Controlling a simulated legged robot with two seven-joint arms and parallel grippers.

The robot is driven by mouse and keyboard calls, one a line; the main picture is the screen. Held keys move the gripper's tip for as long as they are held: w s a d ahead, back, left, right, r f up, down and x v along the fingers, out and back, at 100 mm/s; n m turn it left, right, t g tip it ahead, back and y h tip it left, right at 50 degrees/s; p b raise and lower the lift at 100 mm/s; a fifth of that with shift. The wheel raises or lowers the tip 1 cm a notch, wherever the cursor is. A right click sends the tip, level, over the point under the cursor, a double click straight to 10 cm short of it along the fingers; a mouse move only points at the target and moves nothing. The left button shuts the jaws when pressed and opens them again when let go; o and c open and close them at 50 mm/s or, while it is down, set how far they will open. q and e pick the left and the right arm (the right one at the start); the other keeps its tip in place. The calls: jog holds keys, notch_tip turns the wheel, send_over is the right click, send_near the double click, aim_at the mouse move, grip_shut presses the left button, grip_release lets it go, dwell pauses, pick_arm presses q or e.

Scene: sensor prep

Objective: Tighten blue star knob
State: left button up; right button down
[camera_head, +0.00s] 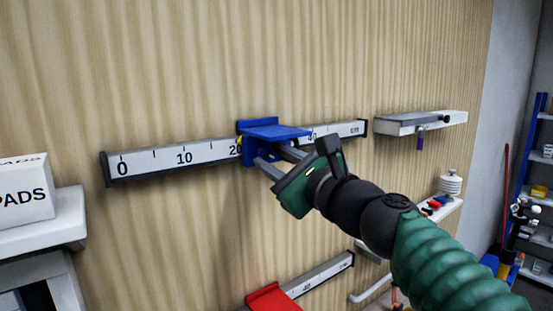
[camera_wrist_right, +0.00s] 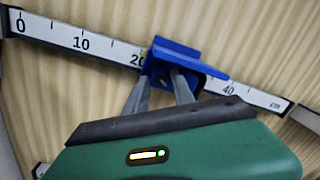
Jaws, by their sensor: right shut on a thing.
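A blue slider bracket (camera_head: 272,131) sits on a wall-mounted ruler rail (camera_head: 190,157), just past the 20 mark. It also shows in the right wrist view (camera_wrist_right: 178,50). My right gripper (camera_head: 262,160) reaches in from the lower right, with its fingers at the underside of the blue bracket. In the right wrist view its two fingers (camera_wrist_right: 160,80) go up beneath the bracket. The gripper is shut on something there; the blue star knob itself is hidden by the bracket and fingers. A bit of yellow shows at the bracket's left edge. My left gripper is out of view.
A second rail with a red slider (camera_head: 272,298) is lower down. A shelf with a box of pads (camera_head: 22,190) is at the left. A grey wall shelf (camera_head: 420,122) and a lower white shelf (camera_head: 440,208) stand at the right.

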jog(key=shift+r, duration=0.3)
